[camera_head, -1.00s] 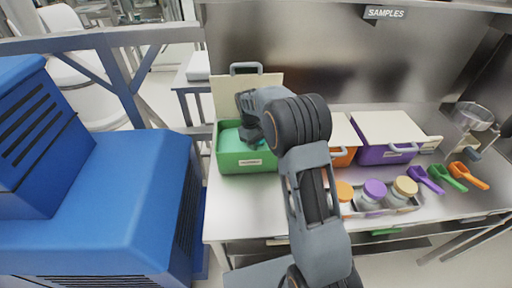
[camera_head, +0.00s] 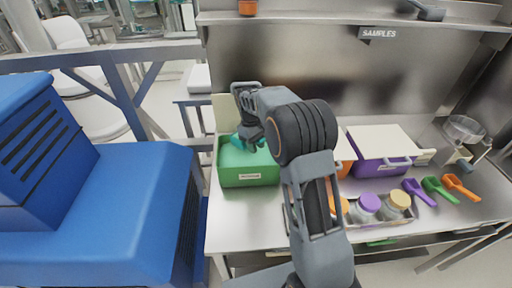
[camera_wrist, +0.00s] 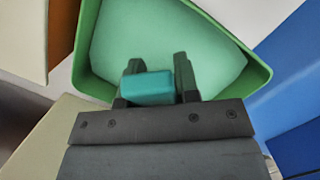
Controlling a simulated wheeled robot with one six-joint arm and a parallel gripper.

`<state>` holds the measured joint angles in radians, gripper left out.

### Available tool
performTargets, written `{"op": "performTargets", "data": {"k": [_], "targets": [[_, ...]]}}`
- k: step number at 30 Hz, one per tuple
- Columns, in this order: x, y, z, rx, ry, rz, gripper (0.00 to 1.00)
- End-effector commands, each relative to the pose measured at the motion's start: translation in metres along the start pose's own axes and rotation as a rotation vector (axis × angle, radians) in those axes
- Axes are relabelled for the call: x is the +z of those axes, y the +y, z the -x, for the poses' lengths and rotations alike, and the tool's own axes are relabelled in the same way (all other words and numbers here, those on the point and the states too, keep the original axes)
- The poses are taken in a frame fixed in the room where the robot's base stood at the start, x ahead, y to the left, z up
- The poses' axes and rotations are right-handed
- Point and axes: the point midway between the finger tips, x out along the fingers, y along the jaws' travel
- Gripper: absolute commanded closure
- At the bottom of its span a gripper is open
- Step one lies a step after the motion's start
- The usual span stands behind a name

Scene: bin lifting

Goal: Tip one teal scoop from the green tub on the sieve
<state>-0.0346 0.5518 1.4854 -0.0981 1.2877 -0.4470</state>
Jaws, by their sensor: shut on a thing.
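The green tub (camera_head: 248,179) stands open at the left of the bench, with its lid tilted up behind. Pale green material fills it. My gripper (camera_head: 252,138) is over the tub and points down into it. It is shut on the teal scoop (camera_wrist: 148,88), whose handle end shows between the fingers in the wrist view; a teal part also shows in the head view (camera_head: 236,141). The scoop's bowl is hidden, so I cannot tell its load. The sieve (camera_head: 465,128) seems to be the clear round bowl at the far right, apart from my gripper.
A purple tub (camera_head: 378,165) with a pale lid stands right of my arm, beside a partly hidden orange one. Several lidded jars (camera_head: 368,205) sit in a tray in front. Purple, green (camera_head: 436,187) and orange scoops lie at the right. A blue machine (camera_head: 110,200) stands left.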

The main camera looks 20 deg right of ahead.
Motion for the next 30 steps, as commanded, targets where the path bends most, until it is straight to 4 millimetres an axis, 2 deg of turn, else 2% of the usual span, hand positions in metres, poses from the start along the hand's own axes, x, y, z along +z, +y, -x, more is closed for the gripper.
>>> {"op": "performTargets", "data": {"k": [1, 12, 14, 30], "targets": [[0.001, 0.0, 0.008, 0.001, 0.001, 0.0, 0.92], [0.008, 0.0, 0.037, 0.0, 0.0, 0.0, 0.92], [0.007, 0.0, 0.034, 0.0, 0.038, -0.002, 0.92], [0.01, 0.0, 0.048, 0.0, 0.202, 0.0, 0.92]]}}
